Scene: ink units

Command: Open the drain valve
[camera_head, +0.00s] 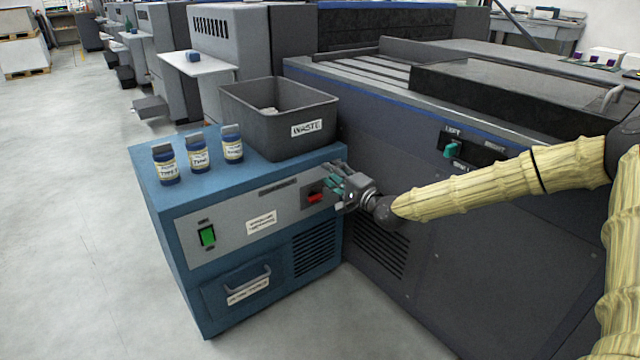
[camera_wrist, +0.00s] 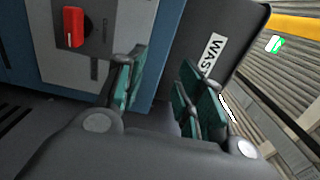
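A red valve handle (camera_head: 316,198) sits on a dark plate at the right end of the grey front panel of the blue cabinet (camera_head: 185,295). It also shows at the upper left of the wrist view (camera_wrist: 73,27), with small dark lettering beside it. My gripper (camera_head: 334,184) is at the cabinet's right front corner, just right of the handle. In the wrist view my gripper's teal-padded fingers (camera_wrist: 163,82) are apart with nothing between them. The handle lies outside the fingers, and a gap shows between it and the nearer finger.
A grey bin labelled WASTE (camera_head: 272,135) and several blue bottles (camera_head: 198,155) stand on the cabinet. A green switch (camera_head: 207,236) is on the panel's left; a drawer handle (camera_head: 248,281) is below. The dark machine (camera_head: 420,230) adjoins on the right. Floor (camera_head: 80,240) at left is clear.

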